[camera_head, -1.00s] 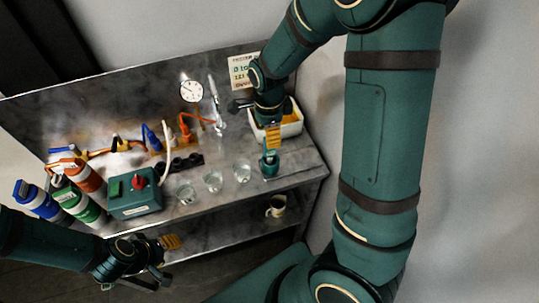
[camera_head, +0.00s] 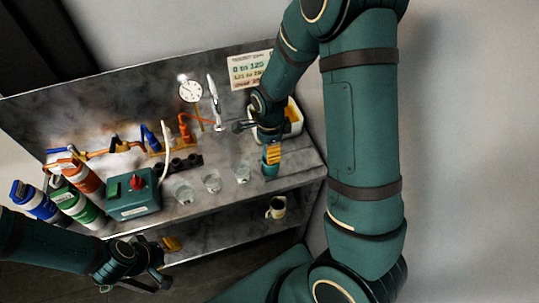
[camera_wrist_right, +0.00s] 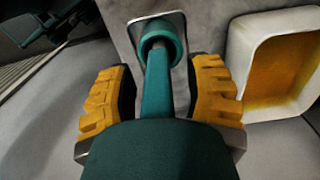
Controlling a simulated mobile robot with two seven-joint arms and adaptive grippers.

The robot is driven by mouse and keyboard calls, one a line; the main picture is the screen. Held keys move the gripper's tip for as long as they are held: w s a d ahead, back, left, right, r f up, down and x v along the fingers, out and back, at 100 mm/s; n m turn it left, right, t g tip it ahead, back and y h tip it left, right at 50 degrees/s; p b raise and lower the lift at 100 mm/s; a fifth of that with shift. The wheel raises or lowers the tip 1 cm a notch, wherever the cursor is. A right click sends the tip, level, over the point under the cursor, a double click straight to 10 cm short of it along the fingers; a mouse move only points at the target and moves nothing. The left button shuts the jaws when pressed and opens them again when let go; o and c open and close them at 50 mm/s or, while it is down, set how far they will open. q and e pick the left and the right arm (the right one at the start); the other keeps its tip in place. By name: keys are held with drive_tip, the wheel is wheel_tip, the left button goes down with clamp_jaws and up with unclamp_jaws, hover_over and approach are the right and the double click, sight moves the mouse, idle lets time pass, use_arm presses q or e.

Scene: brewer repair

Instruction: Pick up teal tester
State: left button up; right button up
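The teal tester (camera_head: 269,169) stands near the right front of the worktop in the head view. My right gripper (camera_head: 272,154) is lowered right over it, with yellow pads at its upper part. In the right wrist view a teal stem with a round end (camera_wrist_right: 157,80) lies between the two yellow pads of my right gripper (camera_wrist_right: 162,95). Gaps show on both sides of the stem, so the gripper looks open around it. A wide dark teal shape hides the lower middle of that view. My left gripper (camera_head: 160,262) is low at the front left, away from the tester; its opening is unclear.
A white tray with a yellow inside (camera_head: 292,121) stands just behind the tester; it also shows in the wrist view (camera_wrist_right: 240,65). Several glasses (camera_head: 242,174) stand to the left. A teal box (camera_head: 133,207) and bottles (camera_head: 82,206) are further left. A mug (camera_head: 276,208) sits on the lower shelf.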

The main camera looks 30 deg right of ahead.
clamp_jaws()
drive_tip(key=shift+r, duration=0.1)
wheel_tip(320, 180, up, 10)
drive_tip(key=shift+f+p, duration=0.1)
drive_tip(key=shift+p, duration=0.7)
drive_tip(key=shift+r+p, duration=2.15)
drive_tip(key=shift+r, duration=1.4)
drive_tip(key=shift+f, duration=0.1)
